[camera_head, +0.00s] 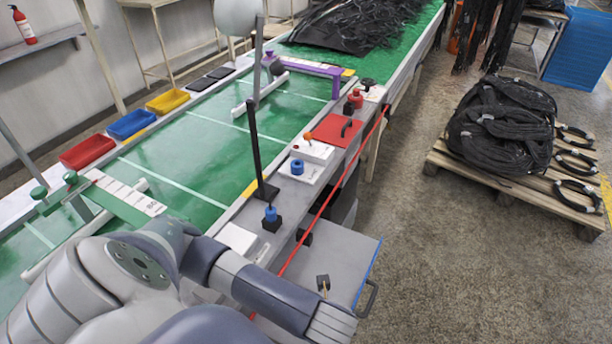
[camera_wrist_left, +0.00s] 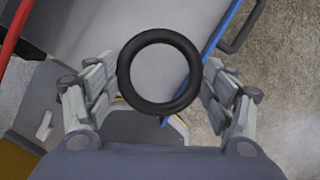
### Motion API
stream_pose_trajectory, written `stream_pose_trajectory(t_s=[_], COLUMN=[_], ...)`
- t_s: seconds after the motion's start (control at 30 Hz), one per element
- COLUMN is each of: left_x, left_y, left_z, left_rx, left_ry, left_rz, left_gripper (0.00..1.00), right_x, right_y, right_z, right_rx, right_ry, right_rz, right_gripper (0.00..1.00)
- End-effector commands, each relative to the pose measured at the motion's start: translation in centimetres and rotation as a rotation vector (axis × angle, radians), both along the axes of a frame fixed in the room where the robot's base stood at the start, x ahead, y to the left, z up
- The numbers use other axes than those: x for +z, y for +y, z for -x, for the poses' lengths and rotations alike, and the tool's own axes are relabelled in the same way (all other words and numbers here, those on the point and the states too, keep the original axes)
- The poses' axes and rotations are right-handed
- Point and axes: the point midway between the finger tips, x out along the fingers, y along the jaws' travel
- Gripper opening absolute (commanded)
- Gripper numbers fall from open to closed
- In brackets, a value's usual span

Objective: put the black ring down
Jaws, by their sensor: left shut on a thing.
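The black ring (camera_wrist_left: 126,72) is a thick, plain hoop in the middle of the left wrist view. My left gripper (camera_wrist_left: 159,68) is shut on it, with one finger at each side of the ring. The ring's hole shows a grey surface below. In the head view, my left arm reaches from the lower left to the bottom middle, beside the grey cart top (camera_head: 352,262). The ring and fingertips cannot be made out there. My right gripper is not in view.
The cart top has a blue edge (camera_wrist_left: 222,28) and a dark handle (camera_head: 368,299). A red rail (camera_head: 322,207) runs along the bench. A pallet (camera_head: 520,190) with black hoses stands at right; floor between is clear.

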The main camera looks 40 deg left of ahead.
Motion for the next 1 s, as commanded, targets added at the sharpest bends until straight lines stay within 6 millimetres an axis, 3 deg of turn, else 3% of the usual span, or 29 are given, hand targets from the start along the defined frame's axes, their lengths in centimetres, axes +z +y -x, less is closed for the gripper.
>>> stream_pose_trajectory(t_s=[0.2,0.43,1.0], left_x=[-0.8,-0.8,-2.0], left_y=[-0.1,0.1,7.5], left_z=[1.4,1.1,-9.6], left_rx=[-0.342,-0.480,-0.482], left_ry=[0.001,-0.003,-0.003], left_rz=[-0.002,-0.005,-0.003], left_gripper=[0.52,0.52,0.52], right_x=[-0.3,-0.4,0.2], right_y=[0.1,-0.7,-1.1], right_z=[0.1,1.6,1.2], right_rx=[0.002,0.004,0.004], right_ry=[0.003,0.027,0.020], right_rz=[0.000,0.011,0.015], right_gripper=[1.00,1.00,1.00])
